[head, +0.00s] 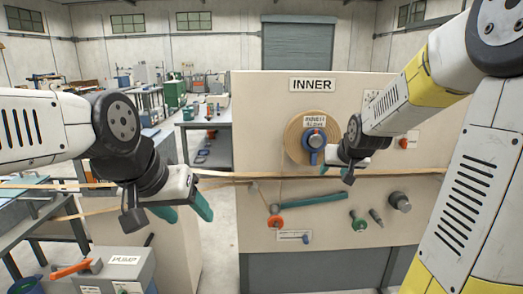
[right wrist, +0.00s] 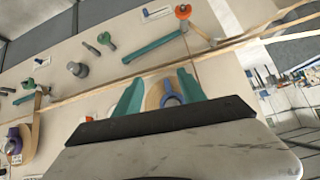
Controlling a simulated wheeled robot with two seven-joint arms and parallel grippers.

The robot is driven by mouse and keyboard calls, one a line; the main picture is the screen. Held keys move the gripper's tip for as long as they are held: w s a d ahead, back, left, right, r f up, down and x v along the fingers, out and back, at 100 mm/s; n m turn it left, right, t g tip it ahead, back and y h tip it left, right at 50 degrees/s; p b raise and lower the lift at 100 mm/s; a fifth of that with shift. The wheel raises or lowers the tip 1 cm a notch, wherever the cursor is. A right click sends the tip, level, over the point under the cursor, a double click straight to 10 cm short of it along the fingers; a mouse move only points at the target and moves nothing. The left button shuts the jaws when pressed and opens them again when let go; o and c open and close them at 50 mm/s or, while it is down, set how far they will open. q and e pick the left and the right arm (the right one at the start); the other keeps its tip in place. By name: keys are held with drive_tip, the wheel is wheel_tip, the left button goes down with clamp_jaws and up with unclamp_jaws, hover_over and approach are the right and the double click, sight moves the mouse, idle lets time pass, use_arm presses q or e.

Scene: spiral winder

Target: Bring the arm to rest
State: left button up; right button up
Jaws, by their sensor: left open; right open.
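My left gripper (head: 190,213) is at the left of the head view, its teal fingers apart and empty, in front of the strips that run across to the panel. My right arm (head: 395,100) reaches in from the upper right to the panel marked INNER.
The beige panel (head: 262,100) carries an orange-ended lever (head: 275,221), a green knob (head: 358,220) and grey knobs (head: 400,202). A pump box (head: 122,270) with an orange handle stands at lower left. Open floor and workbenches lie behind.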

drive_tip(key=s+a+r+g+y, duration=0.1)
drive_tip(key=s+a, duration=0.2)
drive_tip(key=s, duration=1)
drive_tip(key=s+a+r+n+g, duration=0.1)
drive_tip(key=s+a, duration=0.3)
drive_tip(key=s, duration=0.9)
drive_tip(key=shift+s+a+r+g+y, duration=0.25)
drive_tip(key=shift+r+g+y, duration=0.2)
drive_tip(key=shift+r, duration=0.25)
